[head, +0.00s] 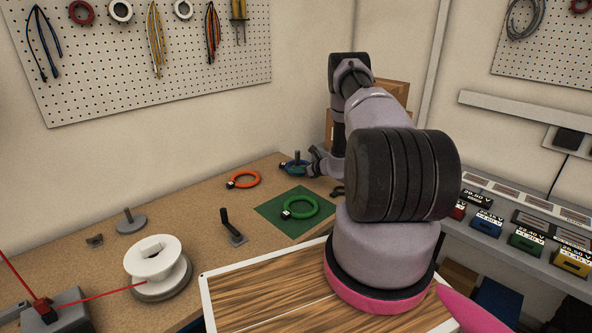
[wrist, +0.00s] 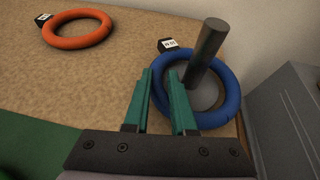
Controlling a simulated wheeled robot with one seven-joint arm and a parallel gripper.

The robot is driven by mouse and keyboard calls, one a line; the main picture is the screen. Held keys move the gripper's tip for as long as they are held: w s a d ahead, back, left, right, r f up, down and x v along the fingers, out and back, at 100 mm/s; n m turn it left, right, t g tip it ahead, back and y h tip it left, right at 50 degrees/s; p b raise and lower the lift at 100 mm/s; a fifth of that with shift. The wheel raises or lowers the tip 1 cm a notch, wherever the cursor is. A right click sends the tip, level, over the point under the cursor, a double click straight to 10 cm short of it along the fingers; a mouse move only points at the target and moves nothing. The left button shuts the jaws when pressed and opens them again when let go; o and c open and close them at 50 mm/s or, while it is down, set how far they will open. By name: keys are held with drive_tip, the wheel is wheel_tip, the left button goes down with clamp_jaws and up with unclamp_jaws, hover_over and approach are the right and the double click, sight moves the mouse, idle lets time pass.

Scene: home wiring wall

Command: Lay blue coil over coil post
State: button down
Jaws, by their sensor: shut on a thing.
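The blue coil (wrist: 234,92) is a ring with a black-and-white tag at its upper left in the wrist view. The dark upright coil post (wrist: 207,50) rises through the ring from a grey round base, so the coil is around the post. How far above the base the coil sits is hard to tell. My gripper (wrist: 161,72) has its green fingers on either side of the coil's left rim, shut on it. In the head view the blue coil (head: 288,169) and post (head: 297,157) are small, with my gripper (head: 308,166) at their right.
An orange coil (head: 243,180) lies left of the post. A green coil (head: 300,207) lies on a green mat (head: 272,213) nearer. A black angled peg (head: 231,226), a white spool (head: 155,265) and another post (head: 130,221) stand on the bench. A grey block (wrist: 285,110) is close at right.

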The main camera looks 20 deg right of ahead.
drive_tip(key=c, duration=0.7)
unclamp_jaws()
drive_tip(key=shift+o, duration=0.2)
drive_tip(key=shift+s+d, duration=0.1)
drive_tip(key=v, duration=1)
drive_tip(key=shift+s+d+r, duration=0.1)
drive_tip(key=shift+s+r, duration=0.1)
drive_tip(key=shift+s, duration=0.05)
